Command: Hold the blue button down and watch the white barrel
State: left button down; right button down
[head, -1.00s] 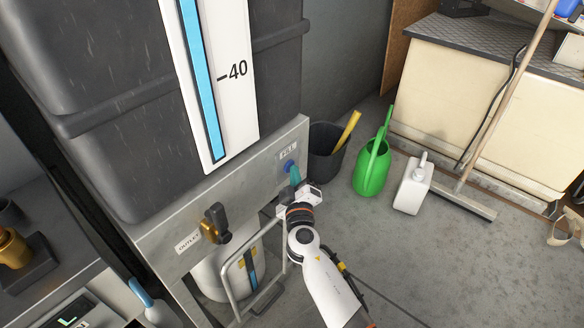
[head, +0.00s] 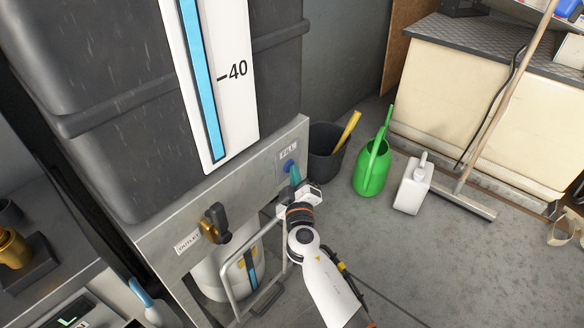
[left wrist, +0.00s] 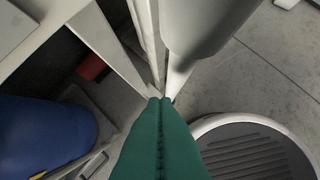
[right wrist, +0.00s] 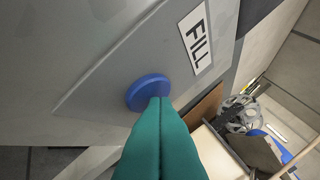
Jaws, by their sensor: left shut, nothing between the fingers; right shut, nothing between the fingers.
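The blue button (head: 287,166) sits on the grey metal panel below the FILL label. It also shows in the right wrist view (right wrist: 148,91) as a round disc. My right gripper (head: 294,171) is shut and empty, its teal fingertips (right wrist: 160,100) at the button's lower right edge; they look to be touching it, but how far it is pressed I cannot tell. The white barrel (head: 212,278) stands under the panel, partly hidden behind a metal frame, with a blue strip on its side. My left gripper (left wrist: 160,101) is shut and empty, seen only in the left wrist view.
A dark tank with a blue gauge (head: 205,80) marked 40 rises above the panel. A black OUTLET valve (head: 217,222) is on the panel. A blue drum (left wrist: 40,135) shows in the left wrist view.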

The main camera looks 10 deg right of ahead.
pick_arm(q)
jog(key=shift+w+r, duration=0.15)
jog(key=shift+w, duration=0.05)
dwell(0.7)
jog(key=shift+s+f, duration=0.2)
jog(key=shift+s, duration=0.1)
dwell(0.5)
jog(key=shift+w+r, duration=0.2)
jog(key=shift+w, duration=0.1)
dwell(0.4)
jog(key=shift+s+f, duration=0.1)
jog(key=shift+s, duration=0.05)
jog(key=shift+s+f, duration=0.15)
jog(key=shift+s, duration=0.2)
pick_arm(e)
jog(key=shift+s+d, duration=0.55)
jog(key=shift+s, duration=0.15)
pick_arm(q)
jog(key=shift+a, duration=0.1)
pick_arm(e)
jog(key=shift+s+d, duration=0.1)
pick_arm(q)
jog(key=shift+s+a+g, duration=0.1)
jog(key=shift+s+g, duration=0.15)
jog(key=shift+g, duration=0.05)
pick_arm(e)
jog(key=shift+s+d, duration=0.75)
jog(key=shift+s, duration=0.2)
jog(key=shift+s+d, duration=0.75)
jog(key=shift+s, duration=0.2)
